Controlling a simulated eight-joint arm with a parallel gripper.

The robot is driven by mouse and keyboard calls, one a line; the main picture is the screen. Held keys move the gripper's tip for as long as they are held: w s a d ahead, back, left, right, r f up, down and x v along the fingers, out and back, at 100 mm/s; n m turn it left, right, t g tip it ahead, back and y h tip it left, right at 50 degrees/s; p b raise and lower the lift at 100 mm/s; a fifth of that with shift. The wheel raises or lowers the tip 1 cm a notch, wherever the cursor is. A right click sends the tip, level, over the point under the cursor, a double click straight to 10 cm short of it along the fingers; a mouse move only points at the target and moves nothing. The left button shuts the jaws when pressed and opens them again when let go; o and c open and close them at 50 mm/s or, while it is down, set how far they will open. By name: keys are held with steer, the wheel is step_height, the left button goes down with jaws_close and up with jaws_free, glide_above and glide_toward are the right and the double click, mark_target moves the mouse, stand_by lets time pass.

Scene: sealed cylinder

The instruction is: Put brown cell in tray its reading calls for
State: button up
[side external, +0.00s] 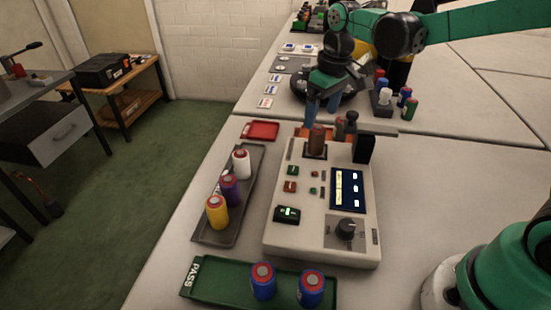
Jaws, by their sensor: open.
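The brown cell (317,139) stands upright in the socket at the back of the beige tester (283,240). My gripper (321,112) is open, its blue fingers pointing down at the top of the cell; whether they straddle it or are behind it I cannot tell. The tester's screen (348,190) is lit with pale blocks too small to read, and a small green display (287,213) glows at its front left. The green PASS tray (222,283) holds two blue cells. A grey tray (213,235) holds white, purple and yellow cells. A red tray (260,131) lies at the back left.
A black block (364,148) and a grey bar rise at the tester's back right. Several coloured cells (408,103) stand on the table farther back, beside a dark round object (328,88). Small labelled cards (268,96) lie at the back left.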

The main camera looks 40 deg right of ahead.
mark_target(319, 128)
steer(key=shift+w+a+f, duration=0.1)
steer(key=shift+w+f, duration=0.05)
steer(key=shift+f, duration=1.6)
steer(key=shift+w+f, duration=0.15)
steer(key=shift+f, duration=1.55)
jaws_close()
